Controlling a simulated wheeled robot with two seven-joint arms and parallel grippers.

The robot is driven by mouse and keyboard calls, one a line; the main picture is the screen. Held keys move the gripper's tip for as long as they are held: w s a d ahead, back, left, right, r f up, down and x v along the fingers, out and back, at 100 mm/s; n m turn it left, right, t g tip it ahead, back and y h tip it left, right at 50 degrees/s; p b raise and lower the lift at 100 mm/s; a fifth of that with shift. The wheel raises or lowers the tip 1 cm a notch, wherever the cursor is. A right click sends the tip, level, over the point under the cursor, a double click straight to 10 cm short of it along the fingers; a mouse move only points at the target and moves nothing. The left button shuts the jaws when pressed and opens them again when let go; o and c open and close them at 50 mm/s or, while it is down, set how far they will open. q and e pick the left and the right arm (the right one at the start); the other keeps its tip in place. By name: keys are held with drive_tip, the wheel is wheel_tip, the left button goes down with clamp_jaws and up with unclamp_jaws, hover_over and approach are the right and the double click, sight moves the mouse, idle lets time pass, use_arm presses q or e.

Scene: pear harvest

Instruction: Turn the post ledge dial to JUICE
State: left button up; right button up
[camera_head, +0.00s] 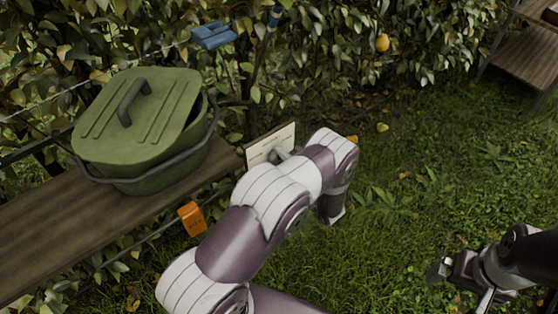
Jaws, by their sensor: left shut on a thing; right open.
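A pale dial plate (264,147) with faint markings stands upright at the right end of the wooden ledge. My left arm reaches across in front of it. My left gripper (281,155) is at the plate's lower right, mostly hidden behind my own wrist, and is shut on the dial there. The knob, its pointer and the word it points to cannot be made out. My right gripper (460,277) is open and empty over the grass at the lower right, far from the dial.
A green lidded pot (150,130) with a handle sits on the wooden ledge (60,225). An orange tag (192,218) hangs below the ledge. A blue object (213,36) is on the hedge wire. A pear (382,42) hangs in the hedge. Grass right of my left arm is open.

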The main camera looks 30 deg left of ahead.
use_arm(q)
drive_tip(key=o, duration=1)
drive_tip(key=v, duration=1.2)
drive_tip(key=shift+s+d, duration=0.1)
drive_tip(key=shift+d, duration=0.25)
